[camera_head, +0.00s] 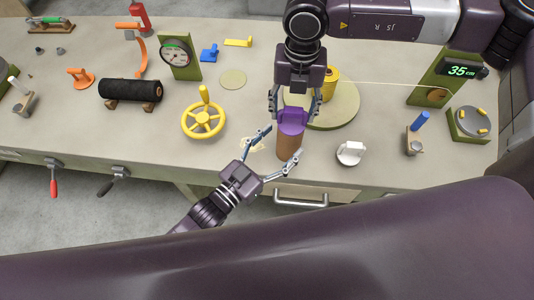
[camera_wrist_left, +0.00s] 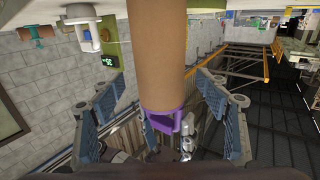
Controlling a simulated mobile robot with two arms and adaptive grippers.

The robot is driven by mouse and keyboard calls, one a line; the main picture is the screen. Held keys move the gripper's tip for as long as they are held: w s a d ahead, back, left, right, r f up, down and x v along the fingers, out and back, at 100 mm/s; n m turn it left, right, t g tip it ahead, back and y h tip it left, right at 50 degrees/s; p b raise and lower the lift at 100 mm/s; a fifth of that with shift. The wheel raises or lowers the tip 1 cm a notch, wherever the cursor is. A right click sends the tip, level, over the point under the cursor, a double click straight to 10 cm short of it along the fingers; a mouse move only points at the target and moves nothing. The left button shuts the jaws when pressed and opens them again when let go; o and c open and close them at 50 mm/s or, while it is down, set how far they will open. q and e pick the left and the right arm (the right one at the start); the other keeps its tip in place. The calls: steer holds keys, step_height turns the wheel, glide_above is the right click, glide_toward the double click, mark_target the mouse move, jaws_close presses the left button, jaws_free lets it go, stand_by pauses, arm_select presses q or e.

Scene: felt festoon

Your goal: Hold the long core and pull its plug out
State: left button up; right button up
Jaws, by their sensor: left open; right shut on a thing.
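The long core (camera_head: 289,144) is a brown cardboard tube, upright near the front edge of the bench. Its purple plug (camera_head: 291,118) caps the upper end. My right gripper (camera_head: 292,112) comes from above and is shut on the plug. My left gripper (camera_head: 284,140) is open, with a finger on either side of the core. In the left wrist view, which is upside down, the core (camera_wrist_left: 157,50) runs between the open fingers, apart from both. The plug (camera_wrist_left: 178,122) shows there at the core's lower end. Where the core's foot meets the bench is unclear.
A yellow handwheel (camera_head: 204,121) stands left of the core and a white knobbed piece (camera_head: 351,152) to its right. A round green disc (camera_head: 345,108) with a yellow spool (camera_head: 330,82) is behind. A black roll (camera_head: 130,90) lies farther left. The bench's front edge is close.

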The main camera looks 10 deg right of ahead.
arm_select(q)
steer(key=shift+x, duration=2.15)
steer(key=c, duration=1.3)
steer(key=shift+c, duration=0.2)
